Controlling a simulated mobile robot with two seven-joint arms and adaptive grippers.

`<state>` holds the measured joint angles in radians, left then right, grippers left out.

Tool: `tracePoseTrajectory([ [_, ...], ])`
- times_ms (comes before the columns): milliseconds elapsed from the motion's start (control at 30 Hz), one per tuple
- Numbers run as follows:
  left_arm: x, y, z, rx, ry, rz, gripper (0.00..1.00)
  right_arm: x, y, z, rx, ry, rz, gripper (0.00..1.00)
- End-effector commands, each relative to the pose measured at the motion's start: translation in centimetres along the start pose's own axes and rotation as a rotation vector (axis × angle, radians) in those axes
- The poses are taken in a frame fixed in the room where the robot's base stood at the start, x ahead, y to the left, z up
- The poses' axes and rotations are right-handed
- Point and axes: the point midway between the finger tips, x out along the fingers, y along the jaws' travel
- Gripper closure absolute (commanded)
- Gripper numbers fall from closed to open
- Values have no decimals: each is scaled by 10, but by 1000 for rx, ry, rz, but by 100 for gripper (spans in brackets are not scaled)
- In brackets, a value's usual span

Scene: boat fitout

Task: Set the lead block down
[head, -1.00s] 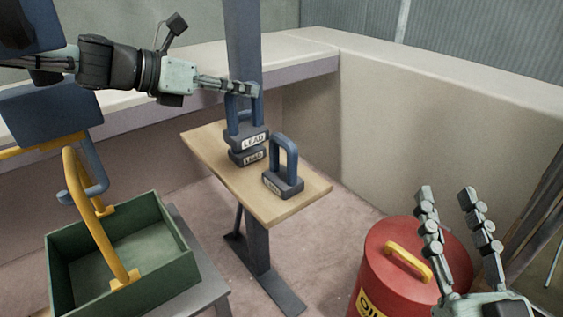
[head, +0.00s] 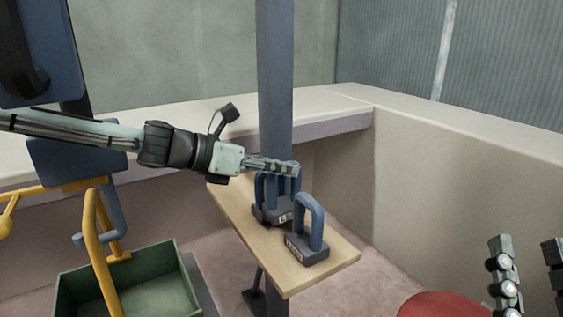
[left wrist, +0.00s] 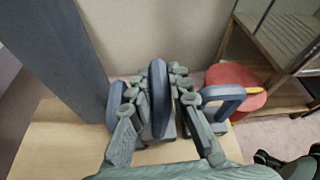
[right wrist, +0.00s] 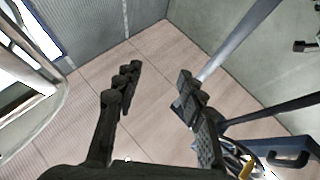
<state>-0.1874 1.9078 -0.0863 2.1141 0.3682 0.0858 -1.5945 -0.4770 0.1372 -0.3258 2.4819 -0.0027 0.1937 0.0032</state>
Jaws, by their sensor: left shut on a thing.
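Several dark grey lead blocks with blue loop handles are at the wooden board. My left gripper (head: 285,168) is shut on the handle of one lead block (head: 284,217); that handle (left wrist: 158,75) stands between the fingers in the left wrist view. The held block is upright and low, close beside another block (head: 257,213) near the post. I cannot tell whether its base touches the board. A separate lead block (head: 307,248) stands to the right on the board (head: 275,263). My right gripper (head: 528,268) is open and empty, partly cut off at the right edge.
A blue-grey post (head: 275,90) rises right behind the blocks. A green bin (head: 150,283) with a yellow handle stands at lower left. A red drum (head: 435,306) is at lower right. The board's front end is clear.

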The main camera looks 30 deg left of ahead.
Motion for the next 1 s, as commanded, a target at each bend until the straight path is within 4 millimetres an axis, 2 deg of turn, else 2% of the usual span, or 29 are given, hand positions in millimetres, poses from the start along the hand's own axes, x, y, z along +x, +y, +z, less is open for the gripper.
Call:
tracePoseTrajectory([
  [200, 10, 6, -25, -3, 0, 1, 100, -3, 2, -16, -7, 118, 2, 60],
  [467, 12, 10, -30, -2, 2, 8, 100, -3, 3, -20, -8, 140, 2, 60],
  [500, 12, 11, -35, -7, 10, 11, 80, -4, 3, -19, -8, 140, 2, 60],
  [667, 12, 11, -34, -6, 9, 10, 61, -4, 3, -19, -8, 138, 2, 60],
  [1000, 11, 8, -28, -2, 2, 5, 61, -3, 3, -20, -8, 139, 2, 60],
])
